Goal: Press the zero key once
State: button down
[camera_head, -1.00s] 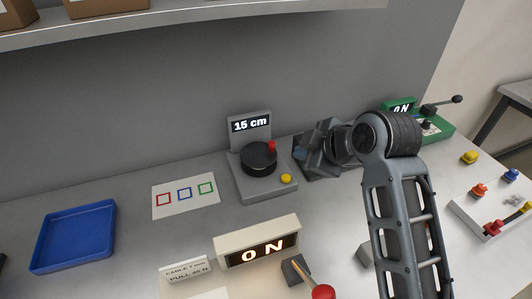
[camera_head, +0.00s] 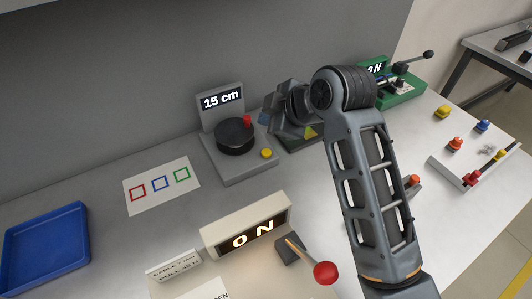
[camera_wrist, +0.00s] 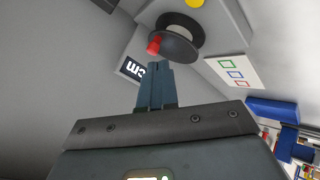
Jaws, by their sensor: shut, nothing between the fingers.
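A grey device (camera_head: 239,167) stands on the bench with a display (camera_head: 221,101) reading "15 cm", a black dial (camera_head: 235,136) with a red knob (camera_head: 247,120), and a yellow key (camera_head: 266,153) at its front right corner. No label on the yellow key is legible. In the wrist view the dial (camera_wrist: 183,38), red knob (camera_wrist: 154,44) and yellow key (camera_wrist: 195,3) show beyond my gripper (camera_wrist: 155,66), whose fingers are together and empty, apart from the key. In the head view my wrist is right of the device; the fingertips cannot be made out there.
A lit "ON" box (camera_head: 245,225) with a red-ended lever (camera_head: 325,272) stands in front. A card with coloured squares (camera_head: 160,187) and a blue tray (camera_head: 46,248) lie left. A green device (camera_head: 398,90) and pegs on a white board (camera_head: 465,165) are right.

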jog(key=b, duration=0.4)
send_over(268, 155)
notch_tip(268, 155, down, 5)
jog(key=shift+w+f, duration=0.1)
jog(key=shift+f+b, duration=0.45)
jog(key=shift+f, duration=0.6)
dwell(0.8)
jog(key=shift+f, duration=0.4)
jog(key=shift+f+b, duration=0.35)
jog(key=shift+f, duration=0.2)
dwell(0.6)
jog(key=shift+r, duration=0.1)
jog(key=shift+r+p, duration=0.85)
jog(key=shift+r, duration=0.05)
jog(key=shift+r+p, duration=2.05)
jog(key=shift+r, duration=0.45)
